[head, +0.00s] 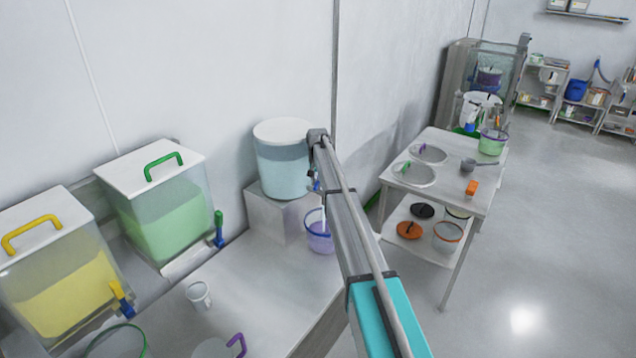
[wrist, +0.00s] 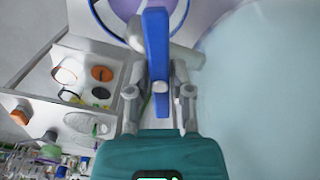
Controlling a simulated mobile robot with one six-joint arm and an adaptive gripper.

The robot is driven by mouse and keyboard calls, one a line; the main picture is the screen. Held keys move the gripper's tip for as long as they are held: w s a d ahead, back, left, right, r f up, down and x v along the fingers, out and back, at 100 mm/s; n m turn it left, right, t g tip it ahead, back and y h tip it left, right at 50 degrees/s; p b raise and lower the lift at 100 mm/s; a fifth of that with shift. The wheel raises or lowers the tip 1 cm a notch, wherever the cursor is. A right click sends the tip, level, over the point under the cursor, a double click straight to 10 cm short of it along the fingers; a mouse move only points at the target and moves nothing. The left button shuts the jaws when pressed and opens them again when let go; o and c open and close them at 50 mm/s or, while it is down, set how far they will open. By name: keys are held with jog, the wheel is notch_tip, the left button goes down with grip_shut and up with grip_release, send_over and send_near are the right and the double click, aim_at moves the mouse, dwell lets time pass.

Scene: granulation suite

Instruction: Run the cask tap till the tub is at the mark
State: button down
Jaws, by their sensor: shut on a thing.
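The cask (head: 284,165) is a round clear vessel with a white lid and pale blue liquid, standing on a grey block. Its tap (head: 316,186) is small and blue, low on its right side, mostly hidden by my arm in the head view. In the wrist view my gripper (wrist: 159,92) is shut on the upright blue tap handle (wrist: 157,48).
Green (head: 165,215) and yellow (head: 62,290) dispensers stand left on the bench (head: 255,290). A clear cup (head: 199,295) stands in front of them. The floor beyond is clear.

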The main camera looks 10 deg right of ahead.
jog(key=shift+m, duration=2.3)
jog(key=c, duration=0.5)
grip_release()
jog(key=shift+n, duration=0.4)
